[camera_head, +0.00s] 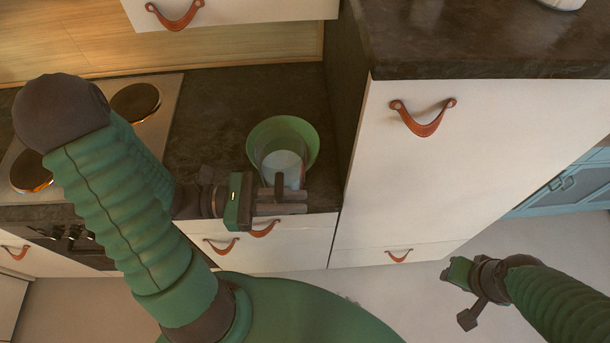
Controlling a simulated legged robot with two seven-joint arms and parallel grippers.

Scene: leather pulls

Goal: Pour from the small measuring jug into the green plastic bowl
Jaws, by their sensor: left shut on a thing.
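The green plastic bowl (307,133) sits on the dark counter, right of the stove and near the tall white cabinet. The small measuring jug (281,162) is clear, with pale contents and a reddish mark on its right side. It overlaps the near part of the bowl in the picture; I cannot tell its exact height or tilt. My left gripper (292,202) is shut on the jug at its near side, and its fingers hide part of it.
The stove (172,98) with round hotplates lies left of the bowl, partly behind my left arm. The tall white cabinet (430,170) with a dark top (470,50) borders the counter (215,110) on the right. White drawers with leather pulls (221,246) are below.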

